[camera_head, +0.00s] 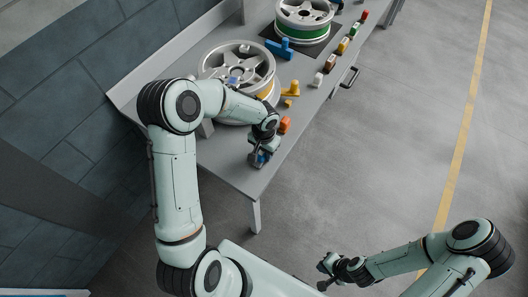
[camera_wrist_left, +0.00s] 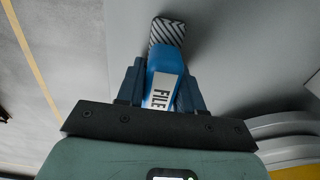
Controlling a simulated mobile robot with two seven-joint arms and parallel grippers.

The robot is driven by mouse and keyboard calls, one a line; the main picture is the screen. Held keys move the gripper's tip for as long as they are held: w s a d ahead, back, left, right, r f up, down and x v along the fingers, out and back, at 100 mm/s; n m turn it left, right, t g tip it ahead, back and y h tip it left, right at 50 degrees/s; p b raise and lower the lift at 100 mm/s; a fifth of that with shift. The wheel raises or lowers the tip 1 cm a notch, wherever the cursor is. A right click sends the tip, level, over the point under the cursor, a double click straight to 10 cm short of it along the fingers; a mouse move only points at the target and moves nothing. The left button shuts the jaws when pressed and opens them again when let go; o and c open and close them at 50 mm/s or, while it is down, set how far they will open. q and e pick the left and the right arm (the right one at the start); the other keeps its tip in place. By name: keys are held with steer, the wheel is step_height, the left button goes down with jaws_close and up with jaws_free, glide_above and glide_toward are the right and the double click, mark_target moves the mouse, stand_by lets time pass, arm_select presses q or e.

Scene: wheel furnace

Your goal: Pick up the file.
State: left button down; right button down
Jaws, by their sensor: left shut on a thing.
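The file (camera_wrist_left: 164,68) has a blue handle with a white label reading "FILE" and a grey ridged end. In the left wrist view it lies between the two dark fingers of my left gripper (camera_wrist_left: 160,85), which is shut on the blue handle. In the head view my left gripper (camera_head: 260,158) is low at the near end of the grey table (camera_head: 232,172), and the file is mostly hidden there. I cannot tell whether the file touches the table. My right gripper (camera_head: 326,272) hangs over the floor at the bottom, away from the table; its fingers are too small to read.
A wheel with a yellow band (camera_head: 240,62) stands behind my left arm; a wheel with a green band (camera_head: 304,18) stands farther back. A blue tool (camera_head: 281,49), a yellow tool (camera_head: 291,89), an orange block (camera_head: 285,124) and several small blocks line the table. The floor to the right is clear.

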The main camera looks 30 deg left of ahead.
arm_select(q)
steer(key=shift+r, duration=0.1)
